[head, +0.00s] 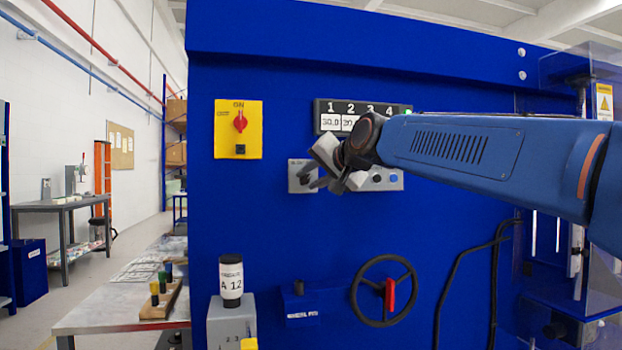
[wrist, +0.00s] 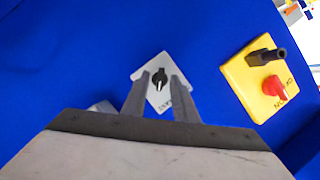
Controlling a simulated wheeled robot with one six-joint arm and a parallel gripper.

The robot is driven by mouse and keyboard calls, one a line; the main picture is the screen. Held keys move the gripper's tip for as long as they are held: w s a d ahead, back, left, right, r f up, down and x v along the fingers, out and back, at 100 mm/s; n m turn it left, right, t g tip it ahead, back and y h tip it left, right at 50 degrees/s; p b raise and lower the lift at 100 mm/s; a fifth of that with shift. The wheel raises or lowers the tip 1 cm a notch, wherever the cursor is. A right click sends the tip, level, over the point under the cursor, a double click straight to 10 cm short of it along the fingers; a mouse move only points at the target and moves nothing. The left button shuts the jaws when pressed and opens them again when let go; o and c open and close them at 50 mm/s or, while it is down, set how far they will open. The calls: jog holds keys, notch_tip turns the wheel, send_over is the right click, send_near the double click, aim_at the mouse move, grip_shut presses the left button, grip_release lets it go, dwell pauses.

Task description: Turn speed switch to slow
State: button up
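The speed switch, a black knob (wrist: 160,78) on a light grey plate, sits in the middle of the wrist view, with lettering beside it too small to read. In the head view its grey plate (head: 296,179) is on the blue machine front, partly covered by my gripper (head: 316,178). My gripper's two fingers (wrist: 159,92) are apart in the wrist view, with the knob showing between their tips and nothing held. I cannot tell whether the fingers touch the knob or are still short of it.
A yellow plate with a red rotary switch (head: 240,122) is up and left; it also shows in the wrist view (wrist: 273,86). A numbered display (head: 330,122) is above, a grey button box (head: 384,180) to the right, a black handwheel (head: 384,291) below.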

grip_shut()
jog(key=shift+a, duration=0.1)
jog(key=shift+a+r+n+h, duration=0.15)
jog(key=shift+n+h, duration=0.45)
jog(key=shift+n, duration=0.5)
jog(key=n+h, duration=0.2)
jog(key=n, duration=0.1)
jog(key=shift+a, duration=0.15)
jog(key=n+h, duration=0.1)
jog(key=n, duration=0.1)
jog(key=n+t+h, duration=0.1)
jog(key=shift+s+a+n+h, duration=0.1)
jog(key=shift+a+n+h, duration=0.2)
jog(key=shift+n, duration=0.1)
jog(key=n+t+h, duration=0.1)
jog(key=n+h, duration=0.1)
jog(key=n, duration=0.1)
jog(key=shift+f, duration=0.2)
jog(key=shift+n, duration=0.3)
